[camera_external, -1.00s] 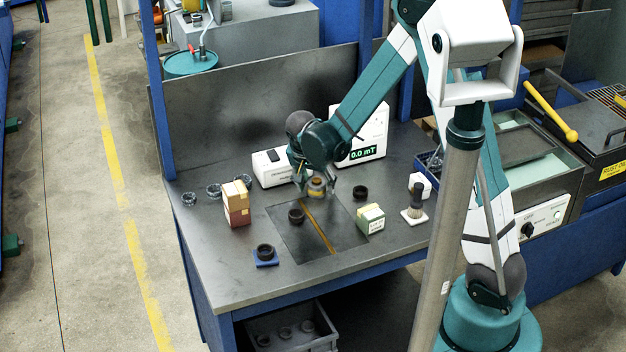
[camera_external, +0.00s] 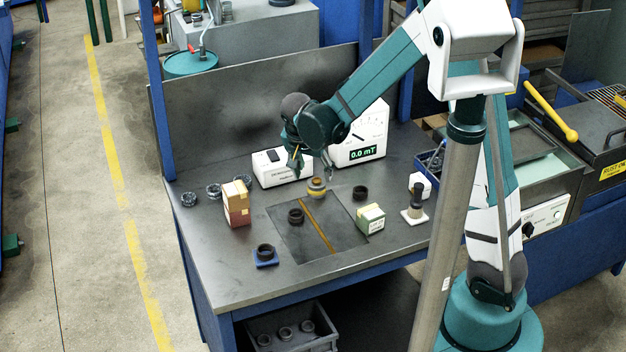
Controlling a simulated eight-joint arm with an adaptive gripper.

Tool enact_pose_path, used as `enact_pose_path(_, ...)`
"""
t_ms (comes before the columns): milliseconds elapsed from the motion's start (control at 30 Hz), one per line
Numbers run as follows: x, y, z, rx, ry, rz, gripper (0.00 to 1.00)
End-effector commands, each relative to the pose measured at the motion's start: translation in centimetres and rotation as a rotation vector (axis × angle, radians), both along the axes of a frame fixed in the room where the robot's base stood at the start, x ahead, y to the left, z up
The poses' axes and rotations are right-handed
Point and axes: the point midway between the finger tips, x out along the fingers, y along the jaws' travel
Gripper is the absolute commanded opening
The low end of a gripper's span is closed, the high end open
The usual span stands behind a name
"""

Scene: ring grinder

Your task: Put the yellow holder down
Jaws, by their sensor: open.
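The yellow holder (camera_external: 317,187) stands on the bench near the back edge of the dark inset plate, with a grey part showing on top of it. My gripper (camera_external: 312,168) is open and empty, above the holder and apart from it. The gripper points down, and the fingers show small at this distance.
Black rings sit on the plate (camera_external: 296,216), right of the holder (camera_external: 360,192) and on a blue base (camera_external: 265,252). Stacked boxes (camera_external: 237,203), a green-white box (camera_external: 370,218) and a brush (camera_external: 416,205) stand around. A white device (camera_external: 282,167) and a meter (camera_external: 362,140) are behind.

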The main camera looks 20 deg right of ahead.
Motion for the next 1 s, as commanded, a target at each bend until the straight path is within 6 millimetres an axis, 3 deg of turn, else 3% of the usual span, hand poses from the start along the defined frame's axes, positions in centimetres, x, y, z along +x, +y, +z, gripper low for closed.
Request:
enact_pose_path(400,-1.1,1.1,3.9,-0.001,0.001,0.000,0.49)
enact_pose_path(1000,-1.3,1.3,4.4,0.000,0.000,0.000,0.49)
